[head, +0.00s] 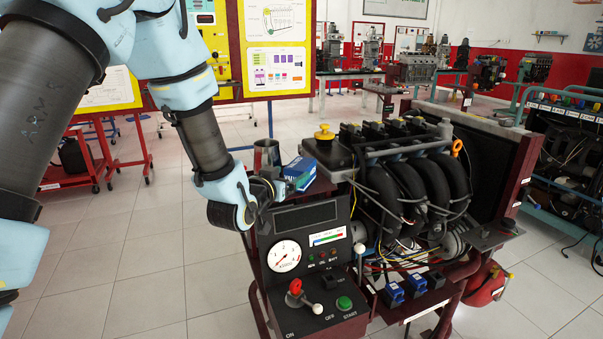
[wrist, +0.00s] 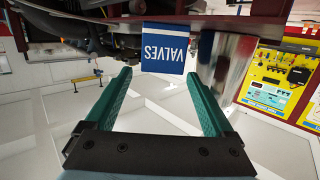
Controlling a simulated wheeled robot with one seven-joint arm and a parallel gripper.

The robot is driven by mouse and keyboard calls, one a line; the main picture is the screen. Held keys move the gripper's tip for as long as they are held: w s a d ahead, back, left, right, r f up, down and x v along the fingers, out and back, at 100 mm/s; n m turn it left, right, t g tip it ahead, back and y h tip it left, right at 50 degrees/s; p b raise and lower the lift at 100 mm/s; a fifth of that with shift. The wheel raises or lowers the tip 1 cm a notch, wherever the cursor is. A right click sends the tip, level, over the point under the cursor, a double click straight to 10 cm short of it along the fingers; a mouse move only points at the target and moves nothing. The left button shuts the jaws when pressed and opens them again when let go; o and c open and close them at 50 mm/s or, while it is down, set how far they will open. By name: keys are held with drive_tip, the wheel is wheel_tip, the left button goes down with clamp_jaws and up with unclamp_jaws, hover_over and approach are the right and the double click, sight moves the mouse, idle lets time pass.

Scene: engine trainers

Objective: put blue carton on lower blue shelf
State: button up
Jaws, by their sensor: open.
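The blue carton (head: 300,172) sits on the engine trainer's top surface, left of the engine, beside a metal cup (head: 266,155). In the wrist view the carton (wrist: 164,50), marked "VALVES", appears upside down between and beyond the fingertips. My gripper (wrist: 160,76) is open and empty, its two green fingers pointing toward the carton. In the head view my gripper (head: 272,188) is at the carton's left, partly hidden by my wrist. A blue-green rack (head: 562,190) stands at the right edge; I cannot tell whether it holds the lower blue shelf.
The metal cup (wrist: 226,60) is close by the carton's right side in the wrist view. The engine (head: 410,185) stands right of the carton, and the control panel (head: 312,265) is in front. Open tiled floor (head: 150,270) lies left.

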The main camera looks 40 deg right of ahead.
sight(300, 164)
drive_tip(key=x, duration=0.3)
drive_tip(key=shift+r+p, duration=0.1)
drive_tip(key=shift+p, duration=0.2)
drive_tip(key=x, duration=0.1)
drive_tip(key=p+x, duration=0.2)
drive_tip(key=x, duration=0.1)
drive_tip(key=shift+w+r, duration=0.15)
drive_tip(key=shift+r, duration=0.2)
drive_tip(key=shift+w+d+f, duration=0.2)
drive_tip(key=shift+w+d, duration=0.05)
drive_tip(key=shift+d, duration=0.3)
drive_tip(key=shift+c, duration=0.4)
clamp_jaws()
